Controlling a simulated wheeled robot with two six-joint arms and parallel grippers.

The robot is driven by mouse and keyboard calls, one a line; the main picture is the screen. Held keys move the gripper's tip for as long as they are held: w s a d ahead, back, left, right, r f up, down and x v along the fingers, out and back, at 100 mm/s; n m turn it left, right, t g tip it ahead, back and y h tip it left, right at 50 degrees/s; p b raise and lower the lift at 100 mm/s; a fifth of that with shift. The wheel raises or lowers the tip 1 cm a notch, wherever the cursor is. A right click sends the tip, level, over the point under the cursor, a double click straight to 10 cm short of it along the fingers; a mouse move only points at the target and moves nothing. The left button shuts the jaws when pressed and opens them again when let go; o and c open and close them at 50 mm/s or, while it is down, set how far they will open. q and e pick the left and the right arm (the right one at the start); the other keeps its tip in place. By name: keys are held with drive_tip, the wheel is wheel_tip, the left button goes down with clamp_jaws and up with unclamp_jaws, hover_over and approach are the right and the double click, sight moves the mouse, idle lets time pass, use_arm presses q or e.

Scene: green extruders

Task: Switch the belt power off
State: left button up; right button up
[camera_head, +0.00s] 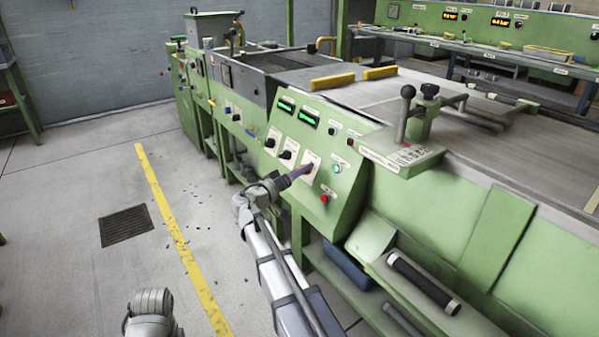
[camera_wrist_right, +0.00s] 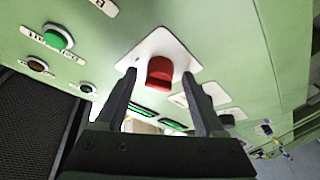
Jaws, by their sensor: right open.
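A red rotary switch knob (camera_wrist_right: 160,72) sits on a white plate on the green sloped control panel. In the right wrist view the open fingers of my right gripper (camera_wrist_right: 160,79) stand on either side of the red knob, with gaps visible between fingers and knob. Whether a fingertip touches the plate, I cannot tell. Part of my left arm shows at the bottom of the head view; its gripper does not show.
A green button (camera_head: 336,168) and a red button (camera_head: 324,198) are close to the plate. Two black knobs (camera_head: 286,155) are left of it, green displays (camera_head: 308,118) above. A lever (camera_head: 406,112) stands to the right.

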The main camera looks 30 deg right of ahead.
drive_tip(key=shift+c, duration=0.3)
clamp_jaws()
